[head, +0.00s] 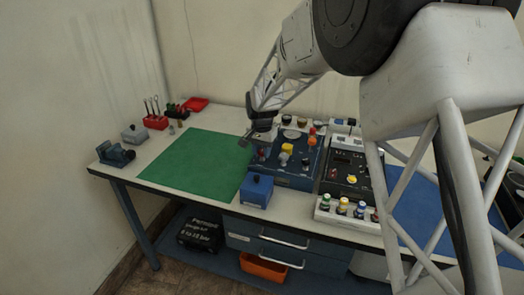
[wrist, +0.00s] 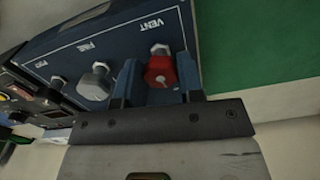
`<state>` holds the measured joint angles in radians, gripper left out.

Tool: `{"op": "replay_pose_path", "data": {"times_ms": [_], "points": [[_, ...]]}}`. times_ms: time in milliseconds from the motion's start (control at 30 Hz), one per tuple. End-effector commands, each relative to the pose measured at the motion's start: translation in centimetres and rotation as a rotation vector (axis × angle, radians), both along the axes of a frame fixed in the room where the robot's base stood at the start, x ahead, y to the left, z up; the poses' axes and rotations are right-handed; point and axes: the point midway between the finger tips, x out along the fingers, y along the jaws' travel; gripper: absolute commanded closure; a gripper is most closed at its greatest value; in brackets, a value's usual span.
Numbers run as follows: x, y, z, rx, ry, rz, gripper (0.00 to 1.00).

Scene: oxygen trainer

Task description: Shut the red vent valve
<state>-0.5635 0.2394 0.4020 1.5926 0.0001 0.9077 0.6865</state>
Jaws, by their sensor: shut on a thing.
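The red vent valve (wrist: 161,71) is a faceted red knob on a silver stem, under the white word VENT on the dark blue panel (wrist: 115,35). In the wrist view my gripper (wrist: 158,78) has one finger on each side of the knob and is shut on it. In the head view my gripper (head: 246,140) is at the left edge of the panel (head: 297,180), and the arm comes down from above. The knob is hard to make out there.
A grey knob (wrist: 95,82) marked FINE sits beside the vent valve, with another knob (wrist: 58,83) beyond it. A blue box (head: 257,191) stands in front of the panel. The green mat (head: 195,160) to the left is clear. Small bottles stand in a white rack (head: 340,219).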

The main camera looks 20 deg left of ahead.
Motion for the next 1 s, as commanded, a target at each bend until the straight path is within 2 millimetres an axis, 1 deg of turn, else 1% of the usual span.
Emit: {"op": "replay_pose_path", "data": {"times_ms": [100, 300, 767, 800, 967, 1000], "points": [[0.07, 0.04, 0.10, 0.001, -0.002, -0.066, 0.89], [0.09, 0.07, 0.15, 0.001, -0.002, -0.135, 0.89], [0.10, 0.08, 0.17, 0.002, -0.002, -0.155, 0.89], [0.10, 0.08, 0.17, 0.002, -0.002, -0.155, 0.64], [0.08, 0.07, 0.11, 0.001, -0.001, -0.155, 0.40], [0.07, 0.06, 0.10, 0.001, -0.001, -0.154, 0.40]]}}
